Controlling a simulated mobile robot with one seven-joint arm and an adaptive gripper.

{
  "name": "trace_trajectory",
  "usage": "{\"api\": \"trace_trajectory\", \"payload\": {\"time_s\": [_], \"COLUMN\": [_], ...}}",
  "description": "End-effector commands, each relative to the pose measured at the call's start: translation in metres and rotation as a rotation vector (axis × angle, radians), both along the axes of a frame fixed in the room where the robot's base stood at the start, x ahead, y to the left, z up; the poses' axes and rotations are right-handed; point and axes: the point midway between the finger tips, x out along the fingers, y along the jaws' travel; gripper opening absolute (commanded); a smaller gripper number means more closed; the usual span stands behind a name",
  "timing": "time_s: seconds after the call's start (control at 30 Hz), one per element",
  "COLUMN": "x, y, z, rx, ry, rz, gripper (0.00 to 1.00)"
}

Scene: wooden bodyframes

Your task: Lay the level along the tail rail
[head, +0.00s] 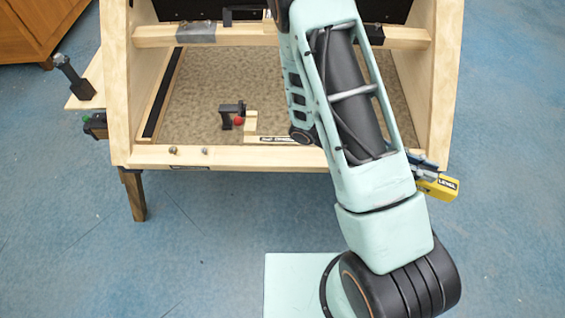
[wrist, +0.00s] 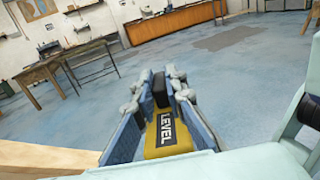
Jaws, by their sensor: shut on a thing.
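The level (head: 438,187) is a yellow bar with a black LEVEL label. In the head view it sticks out past the right end of the near wooden rail (head: 240,156), partly hidden by my arm. My gripper (head: 428,165) is mostly hidden there behind my arm, just right of the frame's near right corner. In the wrist view the level (wrist: 166,135) lies lengthwise between the two blue fingers of my gripper (wrist: 161,90), which are shut on it. The level is held off the floor, clear of the rail's visible top.
The wooden frame (head: 117,70) has sloping side boards and a speckled panel (head: 195,95) inside. A black clamp (head: 232,112) with a red knob stands on the panel near the rail. Two small knobs (head: 174,151) sit on the rail's left part. Blue floor (head: 505,230) is open at right.

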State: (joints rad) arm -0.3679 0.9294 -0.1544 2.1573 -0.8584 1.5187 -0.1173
Motion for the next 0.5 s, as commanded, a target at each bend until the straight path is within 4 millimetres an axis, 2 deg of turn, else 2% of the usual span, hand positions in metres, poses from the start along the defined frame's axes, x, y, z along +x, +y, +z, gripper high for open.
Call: {"api": "trace_trajectory", "payload": {"time_s": [0.03,0.1,0.23,0.37,0.5], "x": [-0.016,-0.036,-0.061,-0.068,-0.059], "y": [0.005,0.021,0.06,0.109,0.165], "z": [-0.022,-0.04,-0.073,-0.101,-0.121], "rx": [0.0,0.001,0.004,0.008,0.015], "ry": [-0.001,-0.001,-0.005,-0.007,-0.008], "rz": [-0.124,-0.291,-0.606,-0.916,-1.236], "gripper": [0.0,0.0,0.0,0.0,0.0]}}
